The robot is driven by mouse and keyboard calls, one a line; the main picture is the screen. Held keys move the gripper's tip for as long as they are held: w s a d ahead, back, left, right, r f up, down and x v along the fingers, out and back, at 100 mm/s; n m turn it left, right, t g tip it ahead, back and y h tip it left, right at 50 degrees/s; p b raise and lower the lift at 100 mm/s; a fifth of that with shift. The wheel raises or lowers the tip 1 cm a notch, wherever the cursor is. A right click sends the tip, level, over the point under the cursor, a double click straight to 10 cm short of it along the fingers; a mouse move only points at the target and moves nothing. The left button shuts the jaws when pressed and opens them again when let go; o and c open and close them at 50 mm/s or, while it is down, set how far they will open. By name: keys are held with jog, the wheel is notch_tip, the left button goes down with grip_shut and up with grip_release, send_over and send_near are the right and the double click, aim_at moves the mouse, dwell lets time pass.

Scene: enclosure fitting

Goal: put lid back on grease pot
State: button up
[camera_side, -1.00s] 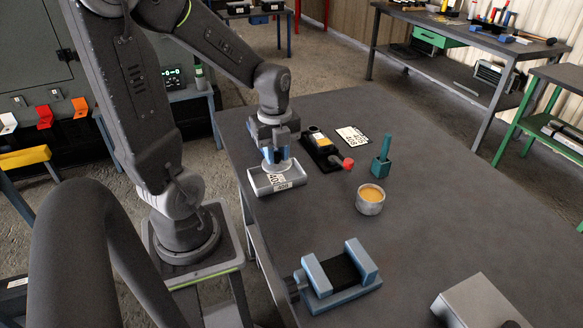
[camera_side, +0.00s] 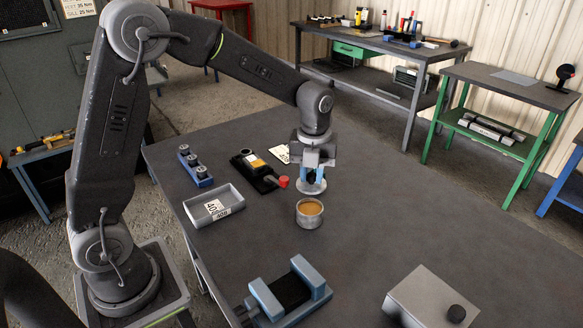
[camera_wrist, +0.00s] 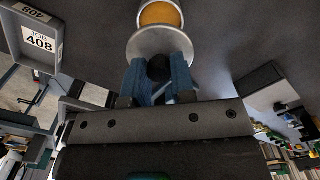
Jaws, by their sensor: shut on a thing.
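The grease pot (camera_side: 309,221) is a short grey cylinder standing upright and open on the table, with orange-brown grease inside. In the wrist view the pot's grease (camera_wrist: 160,14) shows at the top edge. My gripper (camera_side: 312,177) has blue fingers shut on the dark knob of the lid. The lid (camera_side: 311,188) is a flat grey disc, held roughly level just behind the pot in the side view. In the wrist view the lid (camera_wrist: 150,42) overlaps the near rim of the pot, with most of the grease uncovered. Its exact height above the rim is unclear.
A grey tray (camera_side: 190,210) with a 408 label lies to the left. A black tool with a red knob (camera_side: 282,181) and a blue holder (camera_side: 198,174) stand behind. A blue vise (camera_side: 317,280) and a grey box (camera_side: 412,283) stand in front. The table's right side is clear.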

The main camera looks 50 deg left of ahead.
jog(key=shift+f, duration=3.1)
jog(key=shift+f, duration=0.15)
jog(key=o, duration=1.5)
jog(key=shift+c, duration=0.2)
jog(key=shift+r, duration=3.5)
jog(key=shift+c, duration=0.2)
grip_shut()
